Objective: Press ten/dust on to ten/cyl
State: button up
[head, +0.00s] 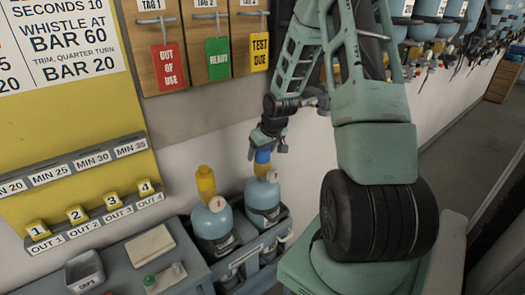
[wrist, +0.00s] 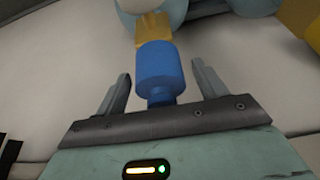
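The dust cap appears to be the blue cylindrical piece (head: 263,156), on top of the yellow valve (head: 261,170) of the right-hand blue cylinder (head: 262,203). In the wrist view the blue cap (wrist: 160,68) meets the yellow valve (wrist: 153,28) end to end; how firmly it is seated I cannot tell. My gripper (head: 265,148) is above this cylinder, pointing down. In the wrist view my gripper (wrist: 164,84) has its fingers spread either side of the cap, with a visible gap on each side. The cylinder's number is too small to read.
A second blue cylinder (head: 212,222) with a yellow top (head: 205,181) stands close on the left, in the same dark crate (head: 243,262). The wall with hanging tags (head: 217,60) is close behind. A grey bench (head: 198,270) with a tray (head: 85,272) lies left.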

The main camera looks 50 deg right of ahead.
jog(key=p+v, duration=0.2)
jog(key=v, duration=1.5)
jog(key=shift+r+p, duration=0.2)
jog(key=shift+p, duration=0.2)
jog(key=a+f+n+g+y+b, duration=0.1)
jog(key=a+f+n+b, duration=0.15)
jog(key=a, duration=0.95)
jog(key=a+f+n+g+y+b, duration=0.1)
jog(key=a+f+n, duration=0.15)
jog(key=a, duration=0.95)
jog(key=s+a+f+n+g+b, duration=0.2)
jog(key=s+a+n+b, duration=0.2)
jog(key=s+a, duration=1.2)
jog(key=shift+s+a+n, duration=0.2)
jog(key=shift+a+n, duration=0.6)
jog(key=shift+a, duration=0.45)
